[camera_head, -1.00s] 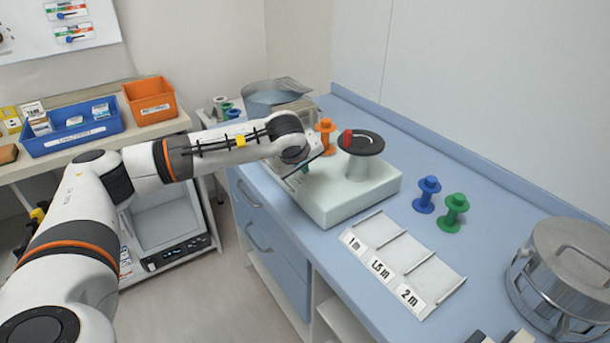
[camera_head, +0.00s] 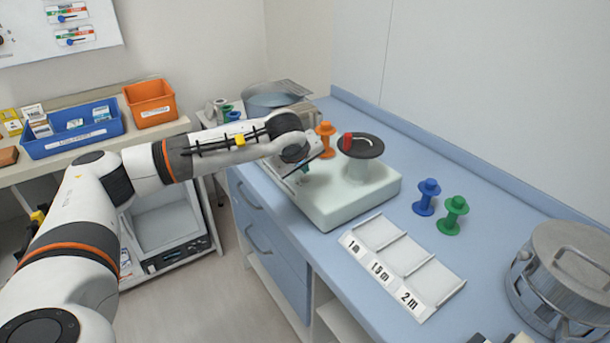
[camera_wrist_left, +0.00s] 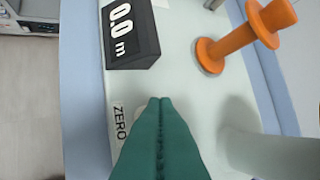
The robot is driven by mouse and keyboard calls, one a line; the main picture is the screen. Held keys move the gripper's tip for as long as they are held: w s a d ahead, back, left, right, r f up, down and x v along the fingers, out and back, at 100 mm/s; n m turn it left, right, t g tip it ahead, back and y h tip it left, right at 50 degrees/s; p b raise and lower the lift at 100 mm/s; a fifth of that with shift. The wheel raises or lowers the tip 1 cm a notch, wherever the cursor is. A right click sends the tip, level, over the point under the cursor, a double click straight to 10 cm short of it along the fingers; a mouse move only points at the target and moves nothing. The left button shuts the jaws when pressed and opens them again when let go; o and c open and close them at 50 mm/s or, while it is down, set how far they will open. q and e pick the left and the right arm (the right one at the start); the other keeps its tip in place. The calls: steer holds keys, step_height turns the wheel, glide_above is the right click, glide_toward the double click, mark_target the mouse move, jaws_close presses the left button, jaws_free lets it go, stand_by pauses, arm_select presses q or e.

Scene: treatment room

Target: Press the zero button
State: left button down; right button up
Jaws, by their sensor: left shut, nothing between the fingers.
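The pale machine (camera_head: 343,205) with a round black disc (camera_head: 362,146) and red knob (camera_head: 348,142) stands on the blue counter. In the left wrist view, a black display (camera_wrist_left: 130,32) on it reads 0.0 m. A label (camera_wrist_left: 118,120) reading ZERO lies beside a pale round button (camera_wrist_left: 136,112), mostly hidden behind my fingers. My left gripper (camera_wrist_left: 160,102) is shut and empty, its green fingertips over the button; I cannot tell whether they touch it. In the head view the left gripper (camera_head: 304,168) is at the machine's left end, largely hidden by its wrist.
A tray (camera_head: 402,262) marked 1 m, 1.5 m and 2 m lies in front, with a steel pot (camera_head: 565,275) at the right.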

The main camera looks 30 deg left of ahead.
mark_target(303, 179)
arm_select(q)
steer(key=shift+r, duration=0.25)
steer(key=shift+r+p, duration=1.5)
steer(key=shift+r, duration=0.95)
